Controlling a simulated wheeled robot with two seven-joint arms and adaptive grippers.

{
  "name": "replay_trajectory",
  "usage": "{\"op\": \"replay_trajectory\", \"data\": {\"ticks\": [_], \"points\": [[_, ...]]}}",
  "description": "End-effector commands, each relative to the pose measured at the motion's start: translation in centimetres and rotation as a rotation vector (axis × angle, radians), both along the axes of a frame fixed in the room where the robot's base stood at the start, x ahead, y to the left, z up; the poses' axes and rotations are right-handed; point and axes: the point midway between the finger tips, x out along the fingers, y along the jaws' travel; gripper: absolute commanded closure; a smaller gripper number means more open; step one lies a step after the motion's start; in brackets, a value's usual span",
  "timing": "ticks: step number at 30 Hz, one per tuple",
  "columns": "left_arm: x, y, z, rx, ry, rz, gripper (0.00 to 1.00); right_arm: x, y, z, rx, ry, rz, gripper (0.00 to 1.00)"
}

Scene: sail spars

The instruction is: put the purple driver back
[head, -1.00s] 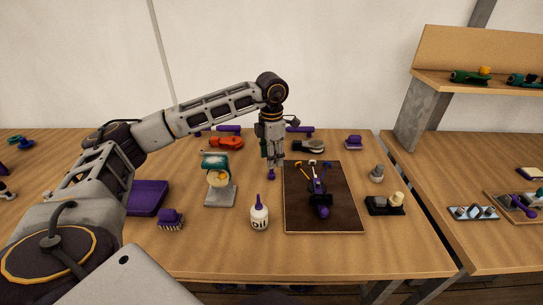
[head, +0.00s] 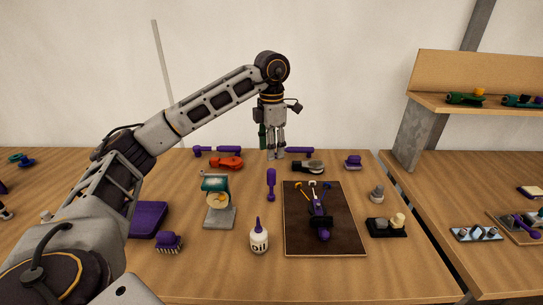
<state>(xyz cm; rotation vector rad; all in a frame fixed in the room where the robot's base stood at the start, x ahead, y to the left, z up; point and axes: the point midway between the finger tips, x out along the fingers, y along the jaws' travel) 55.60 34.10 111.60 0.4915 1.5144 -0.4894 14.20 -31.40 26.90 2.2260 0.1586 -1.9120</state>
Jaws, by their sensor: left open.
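The purple driver (head: 271,183) is on the wooden table, left of the dark brown mat (head: 345,235). Its long axis runs up and down in the picture; I cannot tell if it stands or lies. My left gripper (head: 276,155) is open and empty. It points down, above and apart from the driver. My right gripper is not in view.
An oil bottle (head: 259,240), a teal-and-grey device (head: 218,210) and a purple brush (head: 168,243) stand in front. A purple tool (head: 320,220) lies on the mat. An orange tool (head: 227,163) and a black-grey tool (head: 308,167) lie behind.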

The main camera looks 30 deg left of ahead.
Motion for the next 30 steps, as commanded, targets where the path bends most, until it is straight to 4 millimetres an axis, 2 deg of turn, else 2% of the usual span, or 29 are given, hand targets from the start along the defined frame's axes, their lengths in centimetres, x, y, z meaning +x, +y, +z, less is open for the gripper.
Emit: {"op": "replay_trajectory", "data": {"ticks": [7,30], "points": [[0.00,-0.01,0.74,0.000,0.000,0.000,0.53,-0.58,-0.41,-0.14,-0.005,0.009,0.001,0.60],[-0.01,-0.01,0.71,0.000,0.000,0.000,0.53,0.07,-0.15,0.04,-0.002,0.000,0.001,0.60]]}}
